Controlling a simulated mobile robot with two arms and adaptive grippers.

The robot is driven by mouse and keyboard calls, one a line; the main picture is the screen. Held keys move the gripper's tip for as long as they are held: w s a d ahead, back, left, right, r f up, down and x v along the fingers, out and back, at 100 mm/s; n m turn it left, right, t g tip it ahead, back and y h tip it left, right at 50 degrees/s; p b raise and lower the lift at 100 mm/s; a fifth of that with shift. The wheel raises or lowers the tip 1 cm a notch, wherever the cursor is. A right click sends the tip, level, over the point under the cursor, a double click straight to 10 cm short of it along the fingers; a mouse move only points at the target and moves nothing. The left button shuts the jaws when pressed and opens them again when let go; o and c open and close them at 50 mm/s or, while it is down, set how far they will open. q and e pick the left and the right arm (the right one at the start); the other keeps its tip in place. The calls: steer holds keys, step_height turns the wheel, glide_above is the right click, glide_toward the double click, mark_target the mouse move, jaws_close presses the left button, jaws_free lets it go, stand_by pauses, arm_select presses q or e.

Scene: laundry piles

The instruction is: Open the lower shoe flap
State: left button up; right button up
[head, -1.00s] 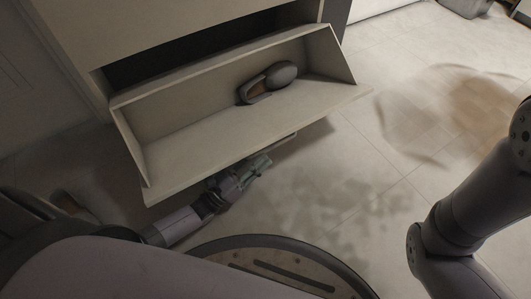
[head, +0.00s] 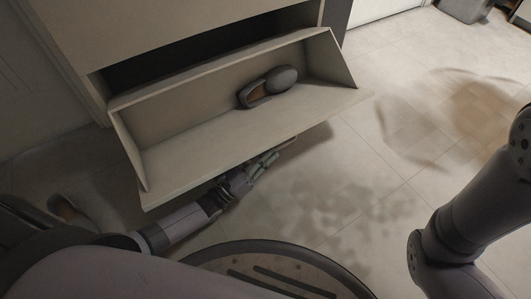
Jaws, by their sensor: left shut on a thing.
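The lower shoe flap (head: 215,160) of the pale cabinet is tilted outward and stands open, its inside showing. A grey and brown shoe (head: 268,87) lies inside it, toward the right. My left gripper (head: 265,163) is just under the flap's front edge, shut on the thin handle bar (head: 286,143), which is partly hidden by the fingers and the flap. My right gripper is not in view; only part of its arm shows at the right edge.
The cabinet's upper front (head: 165,30) rises above the dark opening. Another shoe (head: 66,208) lies on the floor at the left. A grey bin (head: 465,8) stands at the far top right. The tiled floor right of the flap is clear.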

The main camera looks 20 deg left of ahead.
mark_target(261, 137)
arm_select(q)
jaws_close()
stand_by(0.3)
steer(key=shift+n, duration=0.3)
steer(key=r+p, duration=0.3)
steer(key=w+a+r+p, duration=0.1)
steer(key=shift+r, duration=0.3)
steer(key=shift+w+a+r+n+y+p, duration=0.15)
steer(key=shift+a+r+n+y+p, duration=0.3)
steer(key=shift+p, duration=0.45)
steer(key=shift+d+r+n, duration=0.1)
steer(key=shift+r+n, duration=0.05)
steer(key=shift+n, duration=0.1)
steer(key=o, duration=0.6)
jaws_free()
